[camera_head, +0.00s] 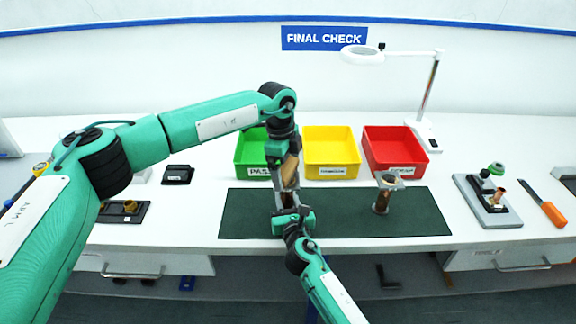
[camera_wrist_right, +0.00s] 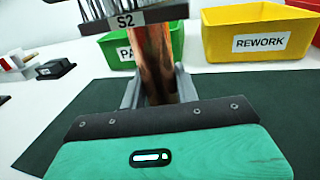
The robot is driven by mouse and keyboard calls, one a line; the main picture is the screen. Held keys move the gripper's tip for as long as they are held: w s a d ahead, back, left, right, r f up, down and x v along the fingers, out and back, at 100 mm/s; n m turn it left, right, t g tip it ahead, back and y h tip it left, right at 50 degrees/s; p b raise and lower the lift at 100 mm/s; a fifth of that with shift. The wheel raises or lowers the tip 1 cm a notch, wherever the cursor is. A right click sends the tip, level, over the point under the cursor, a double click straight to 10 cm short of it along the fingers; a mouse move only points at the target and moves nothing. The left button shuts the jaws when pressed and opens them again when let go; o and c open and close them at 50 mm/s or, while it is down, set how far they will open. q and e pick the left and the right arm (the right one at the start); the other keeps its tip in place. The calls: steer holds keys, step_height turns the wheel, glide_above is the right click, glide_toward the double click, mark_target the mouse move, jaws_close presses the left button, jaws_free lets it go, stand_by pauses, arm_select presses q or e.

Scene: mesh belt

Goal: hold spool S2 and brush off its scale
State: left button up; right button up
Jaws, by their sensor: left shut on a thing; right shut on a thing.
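Spool S2 is a copper-coloured tube (camera_wrist_right: 152,62) with an S2 label (camera_wrist_right: 126,20) near its top in the right wrist view. My right gripper (camera_wrist_right: 158,88) is shut on the tube, one finger on each side; in the head view this gripper (camera_head: 290,211) is over the green mat. My left gripper (camera_head: 284,150) points down from above, shut on a brush with a wooden-looking body (camera_head: 291,168). Dark bristle-like strips (camera_wrist_right: 95,10) show beside the top of S2; whether they touch it is unclear. My arms hide most of the spool in the head view.
Another spool (camera_head: 382,198) stands on the dark green mat (camera_head: 425,215). Green (camera_head: 250,172), yellow (camera_head: 331,172) and red (camera_head: 405,168) bins stand behind. A magnifier lamp (camera_head: 430,95), a fixture (camera_head: 489,205) and an orange-handled tool (camera_head: 552,212) are at the right.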

arm_select(q)
steer(key=shift+s+a, duration=0.35)
steer(key=shift+s, duration=0.55)
steer(key=shift+w+d, duration=0.35)
steer(key=shift+w, duration=0.5)
steer(key=shift+w+d, duration=0.35)
steer(key=shift+w, duration=0.5)
stand_by(3.0)
steer(key=shift+r, duration=0.1)
steer(key=shift+r, duration=3.4)
arm_select(e)
steer(key=o, duration=1.2)
steer(key=shift+c, duration=0.2)
